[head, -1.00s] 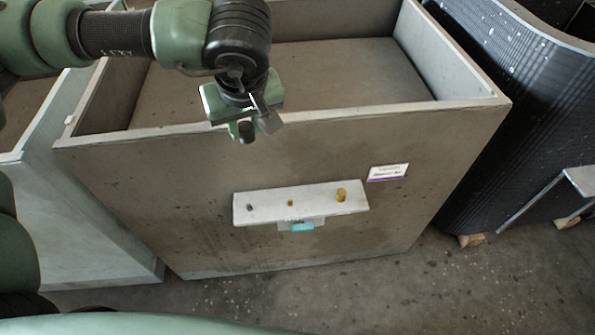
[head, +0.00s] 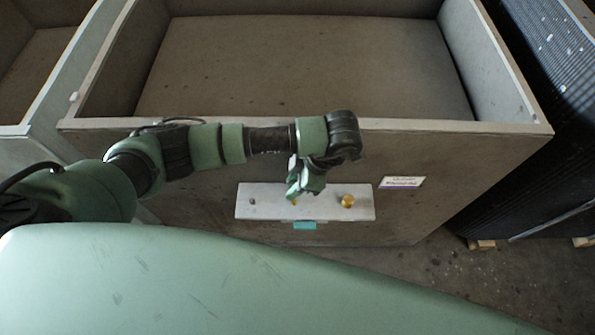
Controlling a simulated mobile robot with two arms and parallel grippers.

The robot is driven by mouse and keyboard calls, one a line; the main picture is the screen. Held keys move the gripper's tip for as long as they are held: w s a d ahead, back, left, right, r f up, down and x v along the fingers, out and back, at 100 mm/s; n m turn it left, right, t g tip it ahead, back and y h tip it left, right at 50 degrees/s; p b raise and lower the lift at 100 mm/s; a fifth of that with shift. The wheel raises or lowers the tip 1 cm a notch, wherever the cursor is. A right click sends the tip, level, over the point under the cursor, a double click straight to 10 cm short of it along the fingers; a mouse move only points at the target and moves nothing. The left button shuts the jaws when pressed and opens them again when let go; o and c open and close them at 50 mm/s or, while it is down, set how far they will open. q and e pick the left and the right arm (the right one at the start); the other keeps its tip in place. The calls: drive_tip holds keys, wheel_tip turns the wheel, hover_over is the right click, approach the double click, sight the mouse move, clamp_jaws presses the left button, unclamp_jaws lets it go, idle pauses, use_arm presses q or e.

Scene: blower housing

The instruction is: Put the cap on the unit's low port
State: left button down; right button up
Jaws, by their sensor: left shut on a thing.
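My left gripper (head: 293,193) is at the pale shelf (head: 270,212) on the front of the big grey box. It points down and is shut on a small brass piece (head: 294,203), of which only a bit shows below the fingers. I take this piece for the cap. It is at the shelf top; whether it still touches the shelf I cannot tell. A larger brass piece (head: 347,201) stands to its right and a small dark grey piece (head: 252,202) to its left. I cannot make out a low port for certain. My right gripper is out of view.
The big open-topped box (head: 420,127) stands behind the shelf, with a white label (head: 402,183) on its front. A teal tab (head: 305,226) sits below the shelf. A black ribbed unit (head: 540,120) stands at the right, with bare floor (head: 430,260) before it.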

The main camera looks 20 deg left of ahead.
sight(289, 203)
use_arm(q)
drive_tip(key=shift+w+f, duration=0.1)
drive_tip(key=shift+f, duration=0.2)
drive_tip(key=shift+s+f+b, duration=0.25)
drive_tip(key=shift+f+b, duration=0.15)
drive_tip(key=shift+b, duration=0.1)
drive_tip(key=shift+f, duration=0.35)
wheel_tip(289, 203, down, 3)
drive_tip(key=shift+w+r+b, duration=0.1)
drive_tip(key=shift+r+b, duration=0.05)
drive_tip(key=shift+b, duration=1)
drive_tip(key=shift+r, duration=0.2)
drive_tip(key=shift+d, duration=0.1)
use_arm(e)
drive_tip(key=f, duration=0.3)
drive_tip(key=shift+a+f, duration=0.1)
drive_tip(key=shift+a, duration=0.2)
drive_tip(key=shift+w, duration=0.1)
use_arm(q)
drive_tip(key=shift+f, duration=0.1)
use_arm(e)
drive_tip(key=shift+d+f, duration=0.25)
use_arm(q)
drive_tip(key=shift+f+b, duration=1.4)
drive_tip(key=shift+b, duration=0.15)
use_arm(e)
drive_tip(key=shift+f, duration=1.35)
